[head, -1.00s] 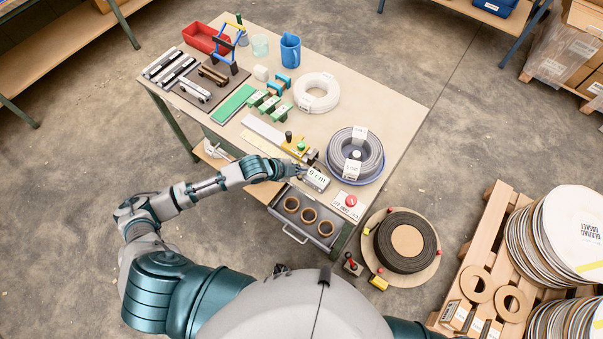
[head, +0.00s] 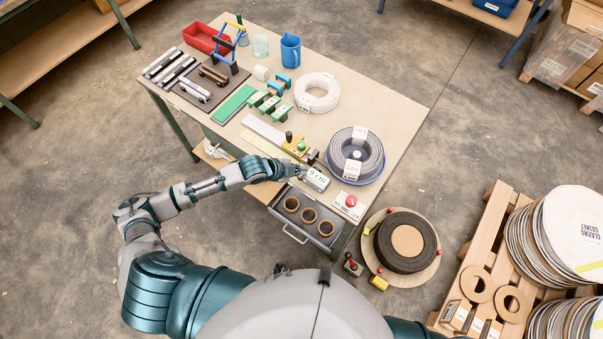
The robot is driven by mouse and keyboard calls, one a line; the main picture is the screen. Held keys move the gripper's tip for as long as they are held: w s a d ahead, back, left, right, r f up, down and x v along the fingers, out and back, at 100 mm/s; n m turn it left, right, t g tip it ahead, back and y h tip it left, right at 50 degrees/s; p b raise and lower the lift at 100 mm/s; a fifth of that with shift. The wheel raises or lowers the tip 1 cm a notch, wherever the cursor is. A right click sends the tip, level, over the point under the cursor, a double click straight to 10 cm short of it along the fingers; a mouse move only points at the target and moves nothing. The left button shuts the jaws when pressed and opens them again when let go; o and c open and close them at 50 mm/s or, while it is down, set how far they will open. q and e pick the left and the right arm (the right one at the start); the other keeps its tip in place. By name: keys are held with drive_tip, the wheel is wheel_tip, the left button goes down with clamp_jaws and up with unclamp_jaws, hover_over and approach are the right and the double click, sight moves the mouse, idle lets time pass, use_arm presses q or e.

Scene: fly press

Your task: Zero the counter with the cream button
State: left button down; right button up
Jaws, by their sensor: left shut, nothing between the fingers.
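The counter (head: 317,180) is a small grey box at the front edge of the workbench, and its display seems to read 9 cm. My left gripper (head: 299,172) is shut and empty. Its fingertips are at the left end of the counter; I cannot tell whether they touch it. The cream button cannot be made out and may be hidden by the gripper. My right gripper is out of view.
A red button on a white plate (head: 349,205) is right of the counter. A grey coil (head: 355,155) lies behind it. An open drawer (head: 302,233) with several brown rings sticks out below. A yellow device with a green knob (head: 297,148) stands just behind the gripper.

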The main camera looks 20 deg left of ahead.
use_arm(q)
drive_tip(key=shift+a+f, duration=0.15)
drive_tip(key=shift+f, duration=0.15)
drive_tip(key=shift+a, duration=0.1)
drive_tip(key=shift+s+f, duration=0.45)
drive_tip(key=shift+f, duration=0.3)
drive_tip(key=shift+w+f, duration=0.1)
drive_tip(key=shift+f, duration=0.2)
idle(0.7)
drive_tip(key=shift+w+r+p, duration=0.15)
drive_tip(key=shift+r+p, duration=0.4)
drive_tip(key=shift+r, duration=0.15)
drive_tip(key=shift+w+r+p, duration=0.1)
drive_tip(key=shift+r+p, duration=0.4)
drive_tip(key=shift+r, duration=0.2)
